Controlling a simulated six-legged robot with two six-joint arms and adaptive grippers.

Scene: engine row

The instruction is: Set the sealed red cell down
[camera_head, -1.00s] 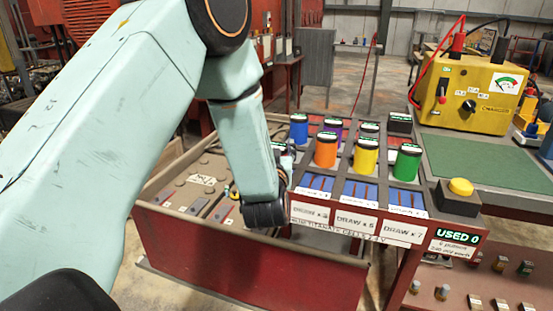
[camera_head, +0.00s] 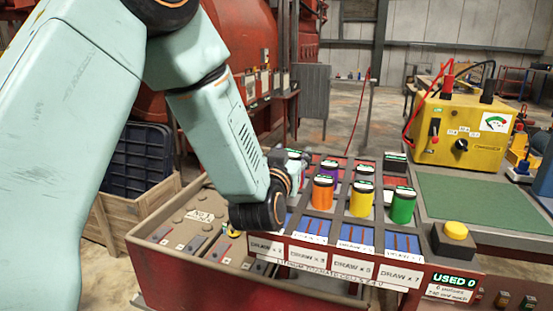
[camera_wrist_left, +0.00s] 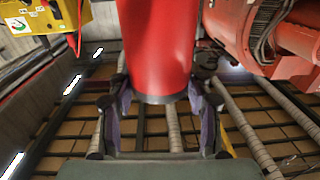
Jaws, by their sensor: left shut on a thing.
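The red cell (camera_wrist_left: 157,45) fills the upper middle of the left wrist view. My left gripper (camera_wrist_left: 160,98) is shut on it, with a dark finger on each side near its grey end rim. In the head view the left gripper (camera_head: 288,178) is largely hidden behind my wrist, at the left part of the cell rack (camera_head: 343,221). I cannot make out the red cell there, nor whether it touches the rack. Orange (camera_head: 323,194), yellow (camera_head: 361,200) and green (camera_head: 402,207) cells stand upright in the rack's front row. My right gripper is not in view.
A purple cell (camera_head: 331,170) stands behind the orange one. A yellow push-button (camera_head: 455,230) is at the rack's right. A yellow meter box (camera_head: 462,125) with cables stands beyond a green mat (camera_head: 470,196). A low tray (camera_head: 160,232) lies left; a wooden crate (camera_head: 107,217) stands beyond it.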

